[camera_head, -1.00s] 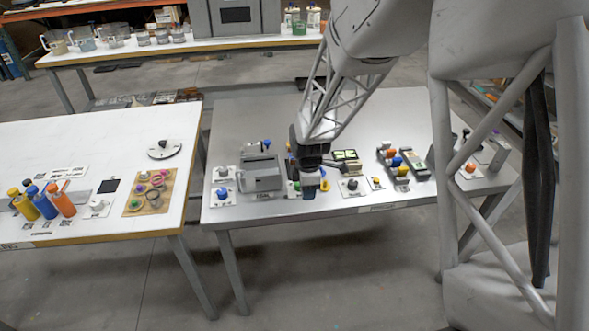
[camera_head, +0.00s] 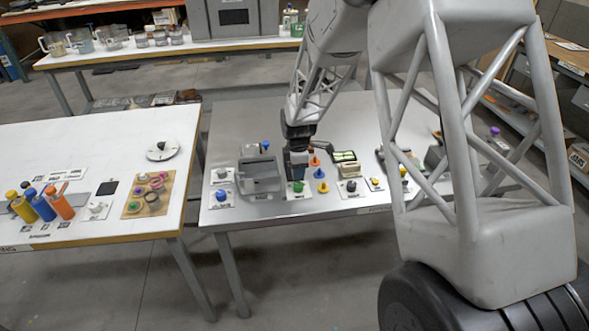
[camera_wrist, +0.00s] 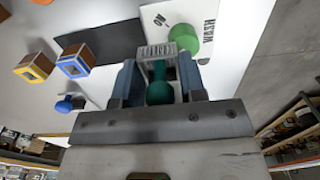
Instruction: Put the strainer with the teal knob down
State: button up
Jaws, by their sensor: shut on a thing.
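My gripper (camera_wrist: 158,80) is shut on the strainer with the teal knob (camera_wrist: 160,92). The knob sits between the two blue-grey fingers, and a ribbed grey part of the strainer (camera_wrist: 157,51) shows beyond it. In the head view my gripper (camera_head: 297,168) is over the grey table, right of the grey box; the held strainer cannot be made out there. A white labelled plate (camera_wrist: 167,22) with a green knob (camera_wrist: 184,39) lies just beyond the strainer in the wrist view. Whether the strainer touches anything below is unclear.
The grey box (camera_head: 260,176) stands close left of my gripper. A yellow cone (camera_head: 322,187) and orange pieces stand close on the right. Plates with a white knob (camera_head: 222,173) and a blue knob (camera_head: 222,195) lie farther left. The table's front strip is mostly clear.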

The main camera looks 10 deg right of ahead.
jog(key=shift+w+a+f, duration=0.1)
jog(key=shift+w, duration=1.1)
jog(key=shift+w+a+f, duration=0.1)
jog(key=shift+w, duration=1.1)
jog(key=shift+f, duration=1.8)
jog(key=shift+f, duration=0.1)
jog(key=o, duration=0.9)
notch_tip(320, 180, up, 12)
